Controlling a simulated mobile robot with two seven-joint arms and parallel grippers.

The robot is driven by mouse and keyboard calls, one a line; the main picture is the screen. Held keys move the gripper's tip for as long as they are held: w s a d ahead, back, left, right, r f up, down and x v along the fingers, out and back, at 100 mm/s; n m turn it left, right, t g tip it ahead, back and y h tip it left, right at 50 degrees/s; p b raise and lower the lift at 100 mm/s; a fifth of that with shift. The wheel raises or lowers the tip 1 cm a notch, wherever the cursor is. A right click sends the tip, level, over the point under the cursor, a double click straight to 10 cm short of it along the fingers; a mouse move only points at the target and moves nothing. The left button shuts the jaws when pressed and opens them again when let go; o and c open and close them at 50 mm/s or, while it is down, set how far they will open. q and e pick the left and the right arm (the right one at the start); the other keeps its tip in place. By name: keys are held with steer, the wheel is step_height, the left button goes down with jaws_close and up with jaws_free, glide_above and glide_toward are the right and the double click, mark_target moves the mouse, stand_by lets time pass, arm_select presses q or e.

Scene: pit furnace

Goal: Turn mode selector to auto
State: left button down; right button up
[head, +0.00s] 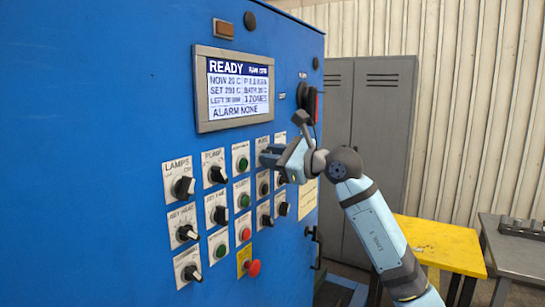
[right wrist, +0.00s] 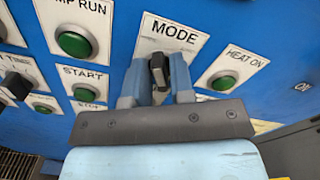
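The mode selector (right wrist: 158,72) is a black knob below a white MODE label (right wrist: 172,38) on the blue panel. My right gripper (right wrist: 158,64) straddles it in the right wrist view, one finger on each side, and the knob fills the gap between them. In the head view my right gripper (head: 268,156) reaches the panel from the right and hides the knob. The pointer direction and the position marks cannot be read. My left gripper is not in view.
The control panel (head: 100,90) carries several knobs and buttons close by, including a green START button (right wrist: 82,92), a HEAT ON button (right wrist: 223,81) and a red mushroom button (head: 253,267). The display (head: 238,90) reads READY. A yellow table (head: 440,245) and grey lockers (head: 375,125) stand right.

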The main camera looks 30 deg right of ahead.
jaws_close()
steer(key=shift+m, duration=0.4)
steer(key=shift+d+m+p, duration=0.15)
steer(key=shift+m+p, duration=2.05)
steer(key=shift+m, duration=3.4)
steer(key=shift+w, duration=0.1)
steer(key=shift+o, duration=1.9)
jaws_free()
